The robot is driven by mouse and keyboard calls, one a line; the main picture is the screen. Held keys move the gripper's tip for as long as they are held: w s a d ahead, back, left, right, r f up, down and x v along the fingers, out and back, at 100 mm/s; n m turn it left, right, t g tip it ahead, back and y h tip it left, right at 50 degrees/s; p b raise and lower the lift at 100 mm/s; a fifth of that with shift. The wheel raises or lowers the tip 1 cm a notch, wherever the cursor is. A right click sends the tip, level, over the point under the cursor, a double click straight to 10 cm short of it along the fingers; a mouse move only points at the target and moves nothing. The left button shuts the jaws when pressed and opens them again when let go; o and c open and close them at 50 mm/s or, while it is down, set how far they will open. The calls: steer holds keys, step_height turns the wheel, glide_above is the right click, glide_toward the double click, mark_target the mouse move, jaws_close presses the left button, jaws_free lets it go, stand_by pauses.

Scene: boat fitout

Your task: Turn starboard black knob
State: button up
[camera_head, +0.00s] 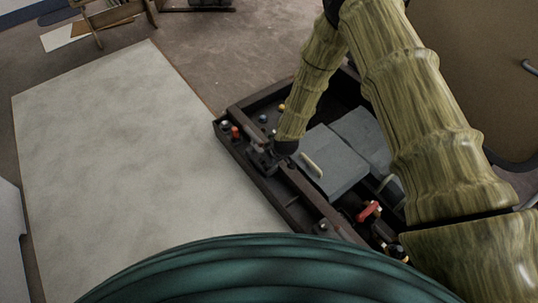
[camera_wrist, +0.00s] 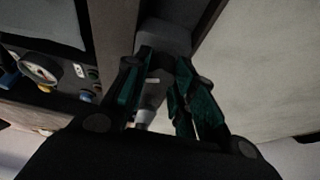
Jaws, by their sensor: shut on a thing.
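My gripper (camera_head: 264,160) reaches down at the left rim of the dark open box (camera_head: 233,150). In the wrist view its green-lined fingers (camera_wrist: 160,105) are closed around a small grey part with a pale mark (camera_wrist: 152,82). This part sits where a black knob could be, but the fingers hide most of it, so I cannot tell its shape or how far it is turned. In the head view the gripper hides the held part.
An orange-red knob (camera_head: 235,132), a blue knob (camera_head: 263,118) and a yellow knob (camera_head: 281,107) stand near the gripper. A round gauge (camera_wrist: 40,68) is beside it. A grey lid (camera_head: 325,165) and a red handle (camera_head: 369,211) lie rightward. A pale board (camera_head: 120,150) is clear.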

steer(key=shift+a+r+m+t+h+p, duration=0.1)
steer(key=shift+m+t+h+p, duration=0.45)
steer(key=shift+m+p, duration=1.2)
steer(key=shift+m+g+h, duration=0.25)
steer(key=shift+m, duration=0.1)
steer(key=o, duration=1)
steer(key=v, duration=1.1)
steer(key=shift+s+r, duration=0.3)
steer(key=shift+r, duration=0.05)
